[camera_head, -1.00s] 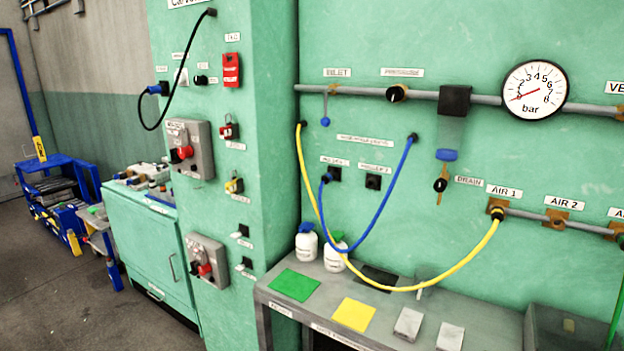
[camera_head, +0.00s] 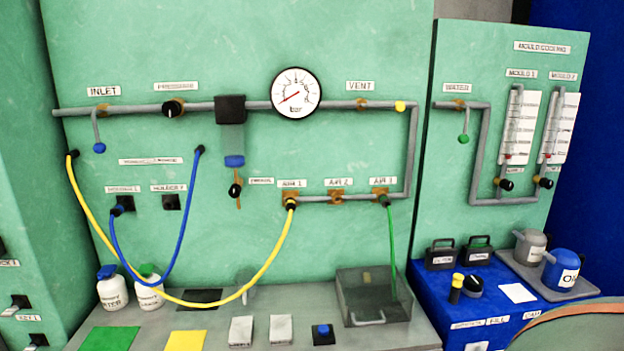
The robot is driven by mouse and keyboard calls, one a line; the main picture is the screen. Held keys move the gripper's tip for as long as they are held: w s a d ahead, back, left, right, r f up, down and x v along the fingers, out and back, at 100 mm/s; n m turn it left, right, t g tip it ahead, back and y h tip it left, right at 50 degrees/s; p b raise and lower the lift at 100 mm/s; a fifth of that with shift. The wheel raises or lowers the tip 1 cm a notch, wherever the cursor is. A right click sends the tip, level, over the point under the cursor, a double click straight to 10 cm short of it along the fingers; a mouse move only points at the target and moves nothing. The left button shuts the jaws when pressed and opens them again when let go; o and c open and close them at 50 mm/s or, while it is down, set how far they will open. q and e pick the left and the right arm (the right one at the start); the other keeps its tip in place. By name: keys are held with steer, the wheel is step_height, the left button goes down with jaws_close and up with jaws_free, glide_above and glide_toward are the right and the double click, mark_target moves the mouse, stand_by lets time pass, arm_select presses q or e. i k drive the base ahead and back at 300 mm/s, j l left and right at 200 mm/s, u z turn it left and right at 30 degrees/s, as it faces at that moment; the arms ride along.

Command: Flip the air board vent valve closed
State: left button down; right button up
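The air board (camera_head: 330,60) is a green panel with a grey pipe run and a pressure gauge (camera_head: 296,92). The vent valve (camera_head: 361,104) is a small orange-brown fitting on the upper pipe, right of the gauge and under the VENT label (camera_head: 360,86). Its lever appears to lie level along the pipe, pointing right, with a yellow knob (camera_head: 400,106) at its end near the pipe's corner. The gauge needle points to the lower left, near the low end. Neither of my grippers is in view.
A blue-knobbed inlet lever (camera_head: 99,147) hangs down at the left. Yellow, blue and green hoses hang before the board. Below is a grey bench (camera_head: 255,342) with a clear bin (camera_head: 374,297). At right stand a cooling panel (camera_head: 545,75) and blue table (camera_head: 432,290).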

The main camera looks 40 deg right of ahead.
mark_target(399, 107)
steer(key=z, duration=1.6)
